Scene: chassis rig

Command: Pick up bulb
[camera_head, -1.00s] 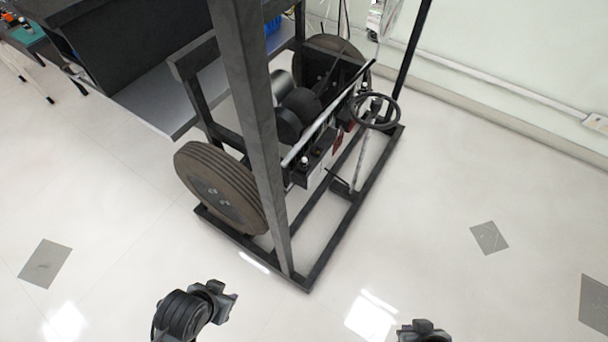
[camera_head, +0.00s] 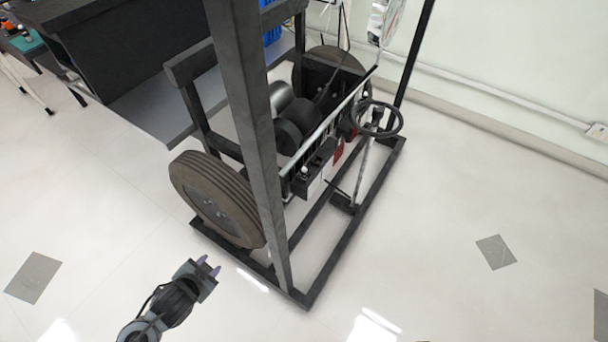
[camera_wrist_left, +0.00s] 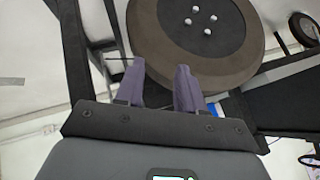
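A small white round thing (camera_head: 304,170), which may be the bulb, sits on the dark box (camera_head: 315,160) at the front of the chassis rig in the head view. It is too small to be sure. My left gripper (camera_head: 208,265) is in front of the near wheel (camera_head: 215,200), below and left of that box. In the left wrist view its two purple fingers (camera_wrist_left: 158,85) are apart with nothing between them, pointing toward a wheel (camera_wrist_left: 195,35). I make out no bulb in the wrist view. My right gripper does not show.
The black frame (camera_head: 262,150) has an upright post between my left gripper and the box. A steering wheel (camera_head: 377,119) stands at the rig's right side. A dark bench (camera_head: 130,60) is at the back left. The floor right of the rig is clear.

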